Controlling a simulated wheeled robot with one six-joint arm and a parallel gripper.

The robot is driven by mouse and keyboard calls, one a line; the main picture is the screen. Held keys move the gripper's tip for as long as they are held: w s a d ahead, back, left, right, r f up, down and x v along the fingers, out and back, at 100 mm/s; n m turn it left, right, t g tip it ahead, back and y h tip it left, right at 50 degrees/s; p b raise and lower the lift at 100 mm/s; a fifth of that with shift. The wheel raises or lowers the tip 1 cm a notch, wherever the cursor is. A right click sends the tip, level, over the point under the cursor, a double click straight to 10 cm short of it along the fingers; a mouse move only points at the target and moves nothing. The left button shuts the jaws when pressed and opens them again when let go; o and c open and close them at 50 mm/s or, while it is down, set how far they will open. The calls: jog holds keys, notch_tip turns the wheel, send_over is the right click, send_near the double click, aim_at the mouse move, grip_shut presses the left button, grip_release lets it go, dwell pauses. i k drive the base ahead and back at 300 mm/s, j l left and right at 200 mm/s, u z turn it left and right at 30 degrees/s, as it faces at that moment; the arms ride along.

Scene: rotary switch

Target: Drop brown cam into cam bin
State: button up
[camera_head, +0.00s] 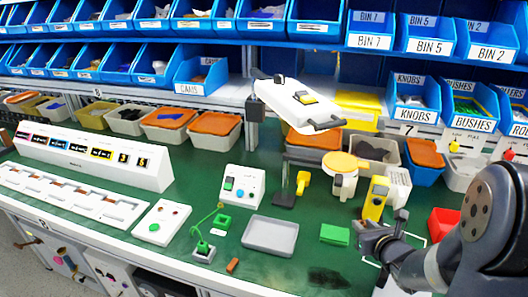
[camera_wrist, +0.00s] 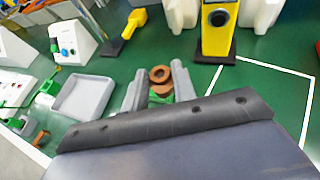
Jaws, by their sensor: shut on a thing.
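My gripper (camera_head: 372,240) is at the right of the green bench in the head view, above the bench top. In the wrist view its two grey fingers (camera_wrist: 157,82) stand on either side of the brown cam (camera_wrist: 160,73), a brown piece with round lobes, and are closed on it. The cam is hard to make out in the head view. The cam bin, a blue bin labelled CAMS (camera_head: 188,88), is on the shelf at the back left of centre, far from my gripper. Its contents are mostly hidden.
A green block (camera_head: 334,234) and a grey tray (camera_head: 270,236) lie left of my gripper. A yellow meter (camera_head: 376,198) stands close behind it. A red bin (camera_head: 443,222) is to the right. A white device (camera_head: 300,100) juts out in front of the shelves.

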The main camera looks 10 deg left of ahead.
aim_at(200, 87)
jog(key=i+j+u, duration=0.1)
jog(key=j, duration=0.3)
jog(key=i+j+u, duration=0.1)
jog(key=j, duration=0.25)
jog(key=i+j+u, duration=0.1)
jog(key=j, duration=0.3)
jog(key=i+j, duration=0.15)
jog(key=j, duration=0.2)
jog(key=u, duration=0.05)
